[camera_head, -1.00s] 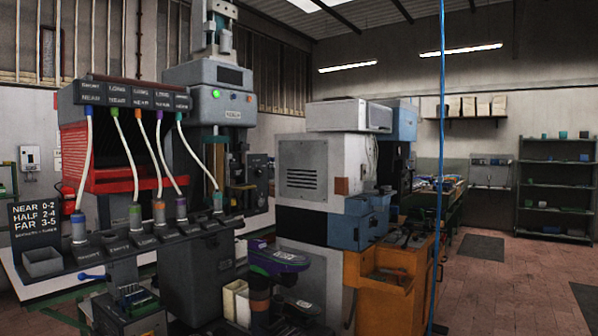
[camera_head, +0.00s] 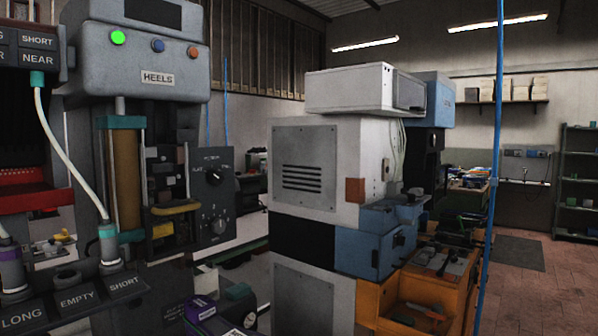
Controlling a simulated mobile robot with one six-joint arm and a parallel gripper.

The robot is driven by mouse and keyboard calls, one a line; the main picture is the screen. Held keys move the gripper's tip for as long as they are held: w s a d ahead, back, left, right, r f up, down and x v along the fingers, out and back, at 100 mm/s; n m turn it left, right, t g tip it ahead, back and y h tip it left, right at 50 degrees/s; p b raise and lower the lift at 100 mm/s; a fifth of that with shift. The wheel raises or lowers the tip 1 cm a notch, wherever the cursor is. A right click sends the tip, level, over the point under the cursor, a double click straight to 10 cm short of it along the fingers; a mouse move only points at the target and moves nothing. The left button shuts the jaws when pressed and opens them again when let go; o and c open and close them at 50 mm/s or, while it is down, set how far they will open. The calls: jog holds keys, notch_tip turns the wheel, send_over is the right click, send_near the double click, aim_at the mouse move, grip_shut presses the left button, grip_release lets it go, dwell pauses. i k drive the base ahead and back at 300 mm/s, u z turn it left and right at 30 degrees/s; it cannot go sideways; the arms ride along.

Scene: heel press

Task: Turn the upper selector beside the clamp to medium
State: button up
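A dark panel (camera_head: 212,195) with two round selectors stands right of the press column and its clamp area. The upper selector (camera_head: 213,178) is a small black knob with a light pointer mark; small labels sit around it, too small to read surely, so its setting cannot be told. The lower selector (camera_head: 219,225) is a larger knob ringed by marks. The clamp (camera_head: 175,210), with a yellowish pad, appears just left of the panel. The grey press head (camera_head: 150,60) above is labelled HEELS. My gripper is not in view.
A purple and black object (camera_head: 207,316) is at the bottom, below the panel. A large grey-white machine (camera_head: 315,170) stands to the right. Brick floor (camera_head: 535,285) is open at far right.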

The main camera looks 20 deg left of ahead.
aim_at(216, 178)
jog(key=u, duration=0.15)
jog(key=i, duration=1.05)
jog(key=u, duration=0.2)
jog(key=k, duration=0.8)
jog(key=u, duration=0.2)
jog(key=i, duration=0.8)
